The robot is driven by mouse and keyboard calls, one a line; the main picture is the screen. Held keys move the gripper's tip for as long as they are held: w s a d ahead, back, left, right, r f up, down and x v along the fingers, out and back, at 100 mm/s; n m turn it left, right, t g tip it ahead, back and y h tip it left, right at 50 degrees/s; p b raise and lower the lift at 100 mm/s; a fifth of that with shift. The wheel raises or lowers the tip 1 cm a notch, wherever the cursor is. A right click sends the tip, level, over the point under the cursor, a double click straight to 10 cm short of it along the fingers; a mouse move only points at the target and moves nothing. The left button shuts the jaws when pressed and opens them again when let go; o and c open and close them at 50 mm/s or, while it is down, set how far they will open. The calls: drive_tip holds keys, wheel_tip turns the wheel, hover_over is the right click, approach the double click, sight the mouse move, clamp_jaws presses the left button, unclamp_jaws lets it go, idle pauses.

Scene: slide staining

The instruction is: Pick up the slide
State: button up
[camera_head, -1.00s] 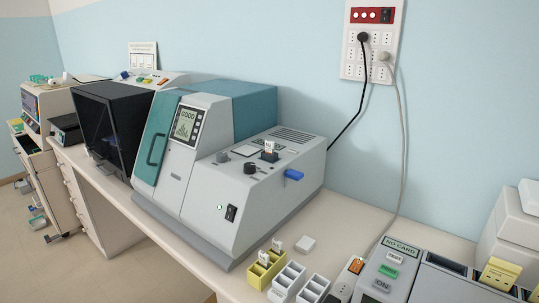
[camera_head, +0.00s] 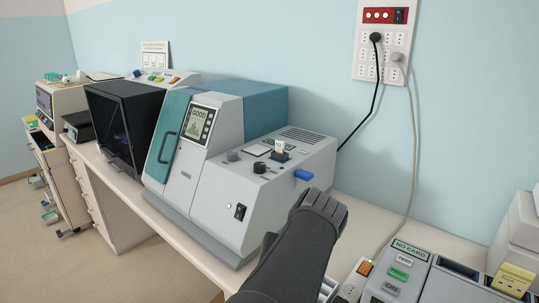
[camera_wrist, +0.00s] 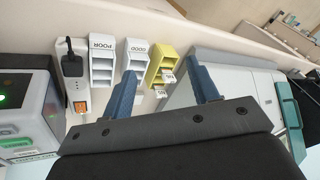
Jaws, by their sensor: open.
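In the wrist view, two white-labelled slides stick out of a yellow rack: one slide (camera_wrist: 168,76) and another slide (camera_wrist: 160,93). The yellow rack (camera_wrist: 157,54) lies beyond and between the fingertips in the picture. My gripper (camera_wrist: 163,73) is open, its two blue fingers apart with nothing held between them. A further slide or card (camera_head: 281,145) stands upright in a slot on top of the grey and teal machine (camera_head: 255,190) in the head view. My dark arm covers the yellow rack in the head view. I cannot tell which slide is meant.
White racks marked POOR (camera_wrist: 102,62) and GOOD (camera_wrist: 134,58) stand beside the yellow rack. A power strip (camera_wrist: 77,94) with a plug lies beyond them. A NO CARD console (camera_head: 400,272) stands at the right. The machine bounds the rack area.

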drive_tip(key=w+d+r+m+g+h, duration=0.1)
drive_tip(key=w+d+r, duration=0.1)
drive_tip(key=w+r, duration=0.75)
drive_tip(key=w+d+r+h, duration=0.1)
drive_tip(key=w+d+r, duration=0.1)
drive_tip(key=w+r, duration=0.75)
drive_tip(key=m+h, duration=0.4)
drive_tip(key=m, duration=0.2)
approach(280, 141)
drive_tip(key=shift+x, duration=5.3)
drive_tip(key=shift+a, duration=0.1)
drive_tip(key=shift+c, duration=0.2)
drive_tip(key=c, duration=1)
